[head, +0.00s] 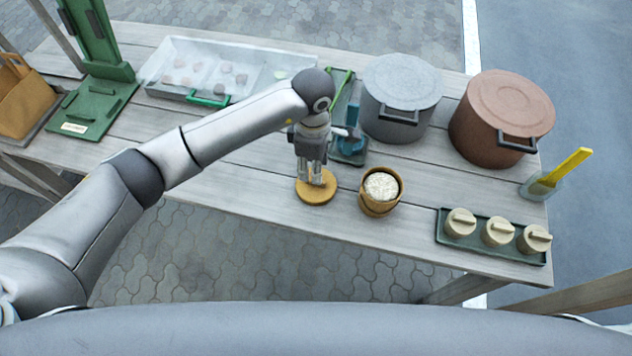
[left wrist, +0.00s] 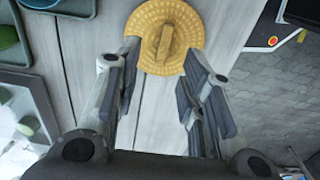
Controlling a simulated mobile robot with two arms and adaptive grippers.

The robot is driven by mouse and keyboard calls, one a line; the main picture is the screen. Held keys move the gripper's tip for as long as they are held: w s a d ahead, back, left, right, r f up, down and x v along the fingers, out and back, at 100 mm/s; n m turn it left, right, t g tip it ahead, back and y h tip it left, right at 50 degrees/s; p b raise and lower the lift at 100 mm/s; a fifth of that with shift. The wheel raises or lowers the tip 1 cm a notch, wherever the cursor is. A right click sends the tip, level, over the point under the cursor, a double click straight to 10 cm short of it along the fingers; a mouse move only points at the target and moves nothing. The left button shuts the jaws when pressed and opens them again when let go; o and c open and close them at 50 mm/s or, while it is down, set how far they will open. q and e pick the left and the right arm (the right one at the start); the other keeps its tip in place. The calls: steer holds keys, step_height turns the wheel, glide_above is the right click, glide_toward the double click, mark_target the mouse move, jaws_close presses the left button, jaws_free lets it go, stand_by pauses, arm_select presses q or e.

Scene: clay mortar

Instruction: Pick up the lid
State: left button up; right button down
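The lid is a round, yellow-tan disc (head: 317,190) with a raised bar handle, lying on the wooden table left of a small tan pot (head: 380,190) filled with pale grains. In the left wrist view the lid (left wrist: 183,22) shows at the top, its bar handle between the lines of the fingers. My left gripper (head: 316,180) is right above the lid in the head view, pointing down. Its fingers (left wrist: 168,68) are spread apart with nothing between them in the left wrist view. Whether the fingertips touch the lid cannot be told. My right gripper is not in view.
A green tray (head: 490,262) with small lidded jars lies at the right front. A grey pot (head: 402,82) and a reddish-brown pot (head: 505,100) stand behind. A blue tool (head: 352,135) on a dark tray is close behind my gripper. A clear bin (head: 165,62) stands back left.

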mark_target(314, 194)
arm_select(q)
steer(key=f, duration=0.1)
steer(key=f+p, duration=0.1)
steer(key=f, duration=0.2)
steer(key=shift+s+d+f+p, duration=0.15)
steer(key=shift+s+d+p, duration=0.15)
steer(key=shift+f, duration=0.35)
steer(key=shift+c, duration=0.3)
jaws_close()
